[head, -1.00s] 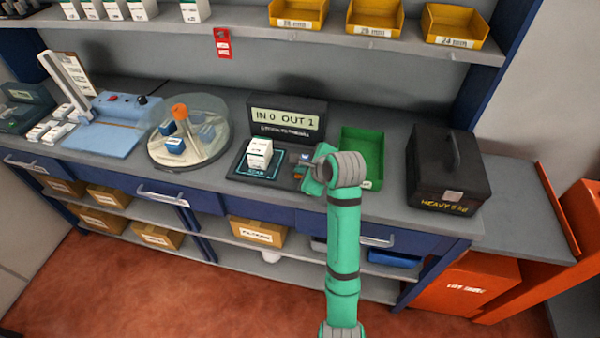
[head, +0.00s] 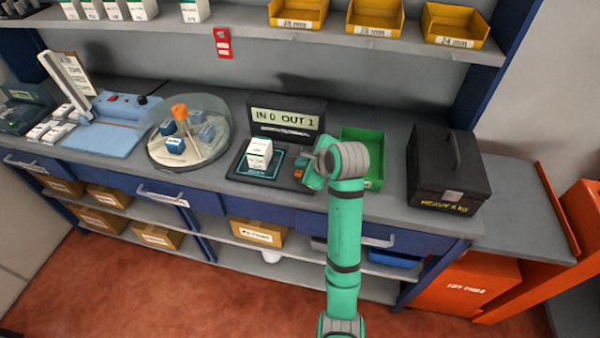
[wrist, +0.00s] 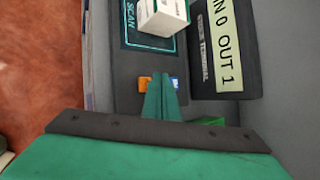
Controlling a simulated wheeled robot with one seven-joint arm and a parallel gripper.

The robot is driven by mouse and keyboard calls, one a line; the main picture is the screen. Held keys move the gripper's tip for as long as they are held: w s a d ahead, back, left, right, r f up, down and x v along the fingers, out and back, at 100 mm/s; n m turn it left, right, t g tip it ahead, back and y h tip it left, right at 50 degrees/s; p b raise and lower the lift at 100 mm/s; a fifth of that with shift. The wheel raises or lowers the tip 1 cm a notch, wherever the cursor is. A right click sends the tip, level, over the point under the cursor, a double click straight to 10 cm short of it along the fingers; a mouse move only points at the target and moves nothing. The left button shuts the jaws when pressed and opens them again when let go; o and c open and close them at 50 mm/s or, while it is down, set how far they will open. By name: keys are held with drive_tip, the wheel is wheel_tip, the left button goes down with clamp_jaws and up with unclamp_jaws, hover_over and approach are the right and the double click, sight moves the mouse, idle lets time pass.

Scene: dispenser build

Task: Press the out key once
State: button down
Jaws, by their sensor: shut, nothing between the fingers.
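The terminal screen (head: 287,117) reads "IN 0 OUT 1", and the same screen shows in the wrist view (wrist: 224,45). On the dark base beside the scan pad are two small keys, an orange key (wrist: 145,84) and a blue key (wrist: 174,84). I cannot read any label on them. My gripper (wrist: 162,80) is shut and empty, its fingertips appearing between the two keys and covering part of them. I cannot tell whether it touches the base. In the head view my gripper (head: 308,165) is right of the scan pad; the orange key (head: 298,174) shows beside it.
A white box (head: 259,154) stands on the scan pad (head: 244,170). A green bin (head: 362,143) is close behind and right of my gripper. A black case (head: 443,170) marked heavy stands farther right. A round tray (head: 160,157) of small boxes lies left.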

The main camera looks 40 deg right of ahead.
drive_tip(key=shift+r, duration=2.05)
